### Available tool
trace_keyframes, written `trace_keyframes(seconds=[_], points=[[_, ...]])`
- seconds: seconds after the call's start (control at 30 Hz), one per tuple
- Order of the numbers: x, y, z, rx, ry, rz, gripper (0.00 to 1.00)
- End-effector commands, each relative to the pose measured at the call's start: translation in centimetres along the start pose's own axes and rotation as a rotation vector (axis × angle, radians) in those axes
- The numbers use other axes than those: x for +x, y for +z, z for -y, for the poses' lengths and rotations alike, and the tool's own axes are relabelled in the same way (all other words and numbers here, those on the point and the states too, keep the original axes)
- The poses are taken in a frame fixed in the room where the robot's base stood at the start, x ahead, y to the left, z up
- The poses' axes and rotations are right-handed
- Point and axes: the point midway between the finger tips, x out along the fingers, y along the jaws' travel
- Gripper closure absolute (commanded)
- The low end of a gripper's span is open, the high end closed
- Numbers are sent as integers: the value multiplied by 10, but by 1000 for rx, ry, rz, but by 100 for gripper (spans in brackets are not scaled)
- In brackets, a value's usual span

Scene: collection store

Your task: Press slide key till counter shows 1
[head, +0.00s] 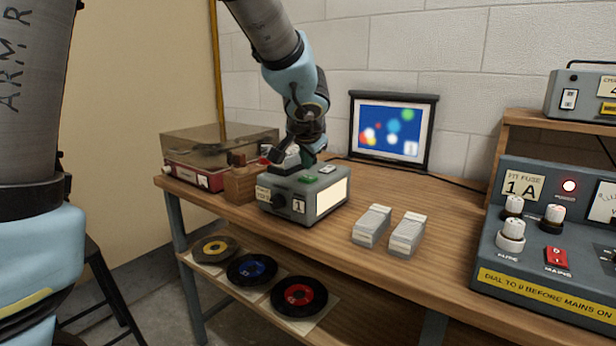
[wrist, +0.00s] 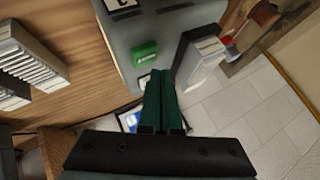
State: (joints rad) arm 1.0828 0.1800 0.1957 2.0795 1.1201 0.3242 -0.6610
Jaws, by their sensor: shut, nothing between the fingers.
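The green key (wrist: 144,53) also shows in the wrist view, beside a white label (wrist: 144,81) partly covered by my fingers. My gripper (head: 307,160) is shut and empty above the projector's rear top. Its dark green fingers (wrist: 161,76) are together in the wrist view; contact with a key cannot be told.
The lit screen (head: 391,131) stands behind, showing coloured discs. Two slide boxes (head: 371,226) (head: 407,235) lie to the right on the bench. A record player (head: 205,165) and wooden block (head: 240,184) are at left. A control panel (head: 548,240) stands at far right.

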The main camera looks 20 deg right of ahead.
Motion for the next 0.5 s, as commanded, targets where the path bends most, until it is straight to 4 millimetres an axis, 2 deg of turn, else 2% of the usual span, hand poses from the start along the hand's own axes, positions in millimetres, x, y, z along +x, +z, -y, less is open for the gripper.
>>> trace_keyframes(seconds=[0.3, 0.5], points=[[-24, -17, 18, -1, 0, -1, 100], [-33, -24, 24, 0, 0, 0, 100]])
